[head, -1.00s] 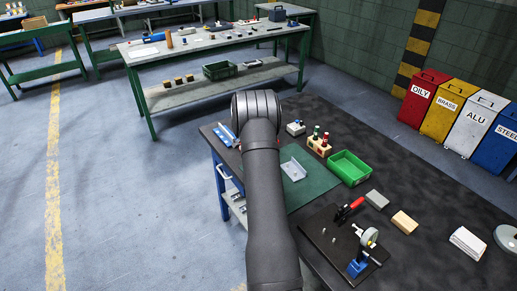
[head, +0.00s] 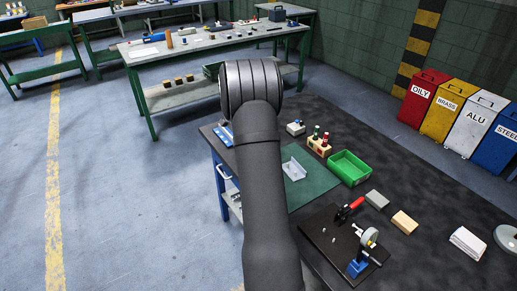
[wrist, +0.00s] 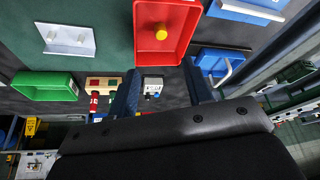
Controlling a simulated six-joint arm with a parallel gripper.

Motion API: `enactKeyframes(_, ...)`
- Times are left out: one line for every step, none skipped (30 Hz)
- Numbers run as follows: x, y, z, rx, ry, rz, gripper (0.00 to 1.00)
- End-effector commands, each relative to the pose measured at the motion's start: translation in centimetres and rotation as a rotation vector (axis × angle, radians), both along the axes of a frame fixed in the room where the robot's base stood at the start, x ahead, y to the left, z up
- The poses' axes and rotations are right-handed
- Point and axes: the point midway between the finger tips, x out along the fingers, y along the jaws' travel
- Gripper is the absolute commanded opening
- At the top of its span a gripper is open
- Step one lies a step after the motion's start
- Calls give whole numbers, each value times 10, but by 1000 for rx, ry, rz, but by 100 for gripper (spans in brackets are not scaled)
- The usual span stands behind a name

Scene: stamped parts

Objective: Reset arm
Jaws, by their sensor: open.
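My gripper (wrist: 160,70) shows in the wrist view with its two dark fingers apart and nothing seen between them. In the head view it is hidden behind my own raised arm. A red tray (wrist: 190,30) with a yellow round piece (wrist: 161,32) in it lies past the fingertips in the wrist view. A pale bent metal part (head: 294,170) rests on the green mat (head: 318,183); it also shows in the wrist view (wrist: 67,38). A green bin (head: 349,168) stands to its right in the head view and also shows in the wrist view (wrist: 45,86).
A wooden block with coloured pegs (head: 320,146) and a small grey box (head: 295,128) stand near the green bin. A fixture with a round dial (head: 368,238) stands on a black plate at the front. Grey (head: 377,199) and tan (head: 404,222) blocks lie right of it.

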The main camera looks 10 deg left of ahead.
Motion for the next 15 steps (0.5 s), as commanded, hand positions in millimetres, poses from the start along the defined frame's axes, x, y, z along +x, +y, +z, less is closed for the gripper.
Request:
enactKeyframes(-2, 2, 8, 1, -3, 1, 46)
enactKeyframes(-4, 2, 11, 1, -3, 1, 46)
enactKeyframes(-5, 3, 15, 0, -1, 1, 46)
enactKeyframes(-6, 3, 17, 0, -1, 1, 46)
enactKeyframes(-7, 3, 19, 0, 0, 1, 46)
enactKeyframes(-8, 4, 21, 0, 0, 1, 46)
enactKeyframes(-8, 4, 22, 0, 0, 1, 46)
enactKeyframes(-9, 4, 23, 0, 0, 1, 46)
enactKeyframes(-9, 4, 23, 0, 0, 1, 46)
enactKeyframes(-9, 4, 24, 0, 0, 1, 46)
enactKeyframes(-9, 4, 24, 0, 0, 1, 46)
enactKeyframes(-9, 4, 24, 0, 0, 1, 46)
enactKeyframes(-9, 4, 24, 0, 0, 1, 46)
enactKeyframes(-9, 4, 24, 0, 0, 1, 46)
enactKeyframes(-9, 4, 23, 0, 0, 1, 46)
